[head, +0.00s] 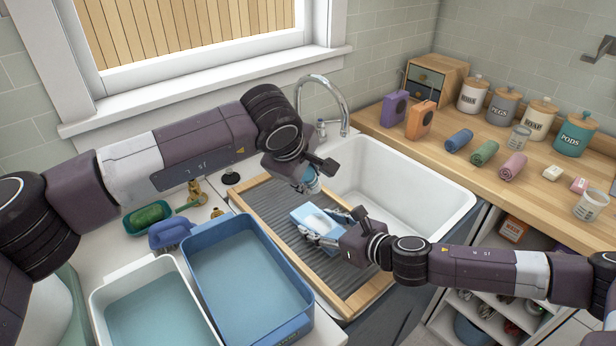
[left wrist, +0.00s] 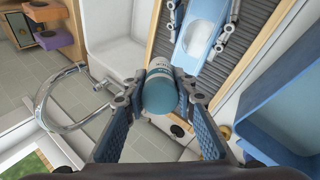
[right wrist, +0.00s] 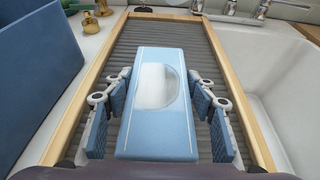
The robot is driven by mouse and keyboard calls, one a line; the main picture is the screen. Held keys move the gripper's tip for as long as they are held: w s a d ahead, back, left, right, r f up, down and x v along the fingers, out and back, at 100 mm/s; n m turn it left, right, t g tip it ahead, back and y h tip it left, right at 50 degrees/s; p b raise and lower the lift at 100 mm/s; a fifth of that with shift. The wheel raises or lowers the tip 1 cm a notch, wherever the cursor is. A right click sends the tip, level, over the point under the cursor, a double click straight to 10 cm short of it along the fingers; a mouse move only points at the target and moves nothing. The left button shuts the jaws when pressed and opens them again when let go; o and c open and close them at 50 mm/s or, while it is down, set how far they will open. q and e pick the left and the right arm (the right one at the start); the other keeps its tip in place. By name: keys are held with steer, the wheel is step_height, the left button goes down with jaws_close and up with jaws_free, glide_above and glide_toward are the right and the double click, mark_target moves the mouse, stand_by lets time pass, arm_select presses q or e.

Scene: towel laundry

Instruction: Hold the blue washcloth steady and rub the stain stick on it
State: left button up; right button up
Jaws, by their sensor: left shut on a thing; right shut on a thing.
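The blue washcloth (head: 306,213) lies folded on the grey ribbed washboard (head: 277,200) with its wooden frame. A whitish oval patch (right wrist: 156,86) covers part of its top. My right gripper (head: 335,228) is shut on the washcloth, a finger along each long side, as the right wrist view shows (right wrist: 157,105). My left gripper (head: 309,178) is shut on the stain stick (left wrist: 160,92), a white and teal cylinder. The stick (head: 312,186) is beyond the washcloth in the head view, apparently above the board and apart from the cloth. Its far end is partly hidden.
The white sink basin (head: 400,195) and faucet (head: 335,95) are beside the board. A blue tub (head: 245,280) and a white tub (head: 110,290) of water stand left. Rolled cloths (head: 484,152), jars and boxes line the wooden counter (head: 440,145).

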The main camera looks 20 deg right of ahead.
arm_select(q)
steer(key=m+g+h, duration=0.1)
steer(key=m, duration=0.1)
steer(key=m+g, duration=0.1)
steer(key=m, duration=0.1)
steer(key=shift+w+a+h, duration=0.1)
steer(key=shift+w+h, duration=0.05)
steer(key=shift+h, duration=0.25)
steer(key=m, duration=0.1)
steer(key=m+g, duration=0.1)
steer(key=m, duration=0.1)
steer(key=m+g, duration=0.1)
steer(key=shift+r+m+h, duration=0.25)
steer(key=shift+m+h, duration=0.15)
